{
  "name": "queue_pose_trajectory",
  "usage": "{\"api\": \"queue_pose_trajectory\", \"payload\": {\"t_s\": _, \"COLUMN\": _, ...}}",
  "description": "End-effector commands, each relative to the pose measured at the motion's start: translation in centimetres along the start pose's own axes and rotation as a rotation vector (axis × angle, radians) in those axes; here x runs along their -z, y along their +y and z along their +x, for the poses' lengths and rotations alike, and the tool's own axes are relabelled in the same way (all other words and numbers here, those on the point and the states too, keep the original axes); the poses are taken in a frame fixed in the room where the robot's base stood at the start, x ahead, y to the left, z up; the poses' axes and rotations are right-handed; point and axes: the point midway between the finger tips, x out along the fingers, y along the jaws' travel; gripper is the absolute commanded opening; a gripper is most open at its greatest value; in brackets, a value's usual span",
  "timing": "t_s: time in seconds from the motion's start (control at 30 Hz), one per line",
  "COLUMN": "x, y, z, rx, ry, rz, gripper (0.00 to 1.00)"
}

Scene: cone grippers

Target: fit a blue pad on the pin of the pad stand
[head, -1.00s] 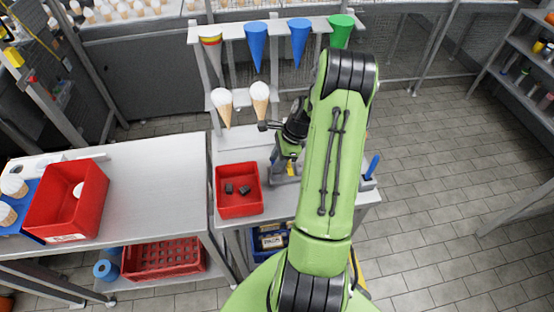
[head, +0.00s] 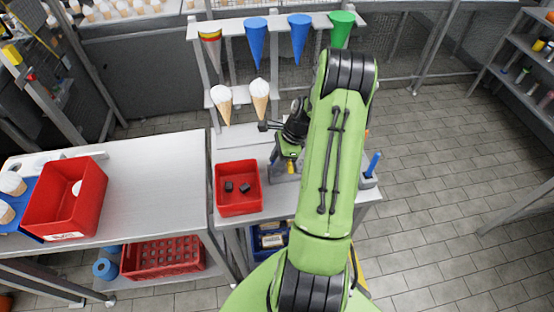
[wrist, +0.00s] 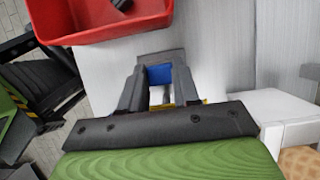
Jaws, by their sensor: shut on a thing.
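My gripper (wrist: 160,92) is shut on a blue pad (wrist: 158,74), which shows between the two dark fingers in the wrist view. A grey plate-like part (wrist: 160,57) lies just past the fingertips; I cannot tell whether it belongs to the pad stand or to the gripper. In the head view a grey block (head: 284,174), perhaps the pad stand, shows partly beside my wrist on the small steel table. My arm hides the pad and most of that area there. The pin is not visible, and I cannot tell whether the pad touches it.
A red box (head: 238,208) holding dark pieces stands left of my gripper; it also shows in the wrist view (wrist: 95,27). Cones (head: 260,98) hang in the rack behind. A blue-handled tool (head: 374,163) stands right of my arm. The left table (head: 160,190) has bare room.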

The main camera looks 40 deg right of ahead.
Motion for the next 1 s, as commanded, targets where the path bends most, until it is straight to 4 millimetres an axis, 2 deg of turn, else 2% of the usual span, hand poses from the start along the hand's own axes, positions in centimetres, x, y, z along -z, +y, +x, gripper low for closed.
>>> {"api": "queue_pose_trajectory", "payload": {"t_s": 0.37, "x": 0.09, "y": 0.0, "z": 0.21, "rx": 0.0, "ry": 0.0, "rz": 0.0, "gripper": 0.03}}
{"api": "queue_pose_trajectory", "payload": {"t_s": 0.4, "x": 0.09, "y": 0.0, "z": 0.21, "rx": 0.0, "ry": 0.0, "rz": 0.0, "gripper": 0.34}}
{"api": "queue_pose_trajectory", "payload": {"t_s": 0.57, "x": 0.09, "y": 0.0, "z": 0.2, "rx": 0.0, "ry": 0.0, "rz": 0.0, "gripper": 0.59}}
{"api": "queue_pose_trajectory", "payload": {"t_s": 0.77, "x": 0.08, "y": 0.0, "z": 0.2, "rx": 0.0, "ry": 0.0, "rz": 0.0, "gripper": 0.61}}
{"api": "queue_pose_trajectory", "payload": {"t_s": 0.9, "x": 0.08, "y": 0.0, "z": 0.2, "rx": 0.0, "ry": 0.0, "rz": 0.0, "gripper": 0.78}}
{"api": "queue_pose_trajectory", "payload": {"t_s": 1.0, "x": 0.08, "y": 0.0, "z": 0.2, "rx": 0.0, "ry": 0.0, "rz": 0.0, "gripper": 0.78}}
